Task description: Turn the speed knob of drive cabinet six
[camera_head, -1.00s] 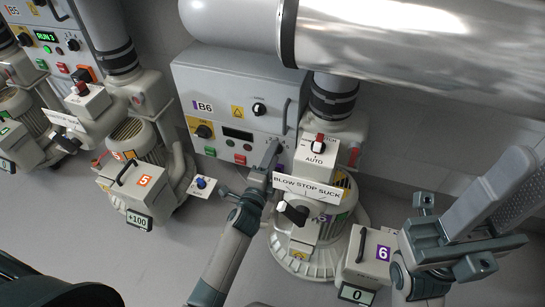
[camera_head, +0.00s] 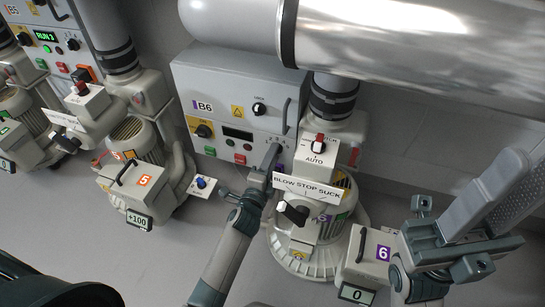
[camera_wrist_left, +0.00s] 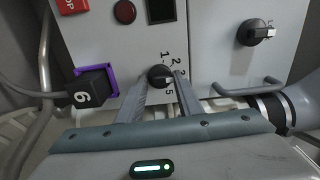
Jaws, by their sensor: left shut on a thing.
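Drive cabinet six (camera_head: 222,112) is the grey wall box marked B6 in the head view. Its speed knob (camera_wrist_left: 160,76) is the small black dial in the left wrist view, with painted numbers around it. My left gripper (camera_head: 270,158) is at the lower right of the cabinet front. In the left wrist view its two fingers (camera_wrist_left: 164,84) stand on either side of the knob, shut on it. The fingers hide the knob in the head view, and its exact pointer setting is hard to read. My right gripper (camera_head: 503,190) is at the far right, away from the cabinet; its opening is unclear.
A black selector (camera_head: 258,109) and a yellow-plated switch (camera_head: 203,130) are on the cabinet. A BLOW STOP SUCK plate (camera_head: 307,188) and blower six (camera_head: 303,258) stand close to my left gripper. In the wrist view, a grey handle (camera_wrist_left: 247,86) lies right of the knob.

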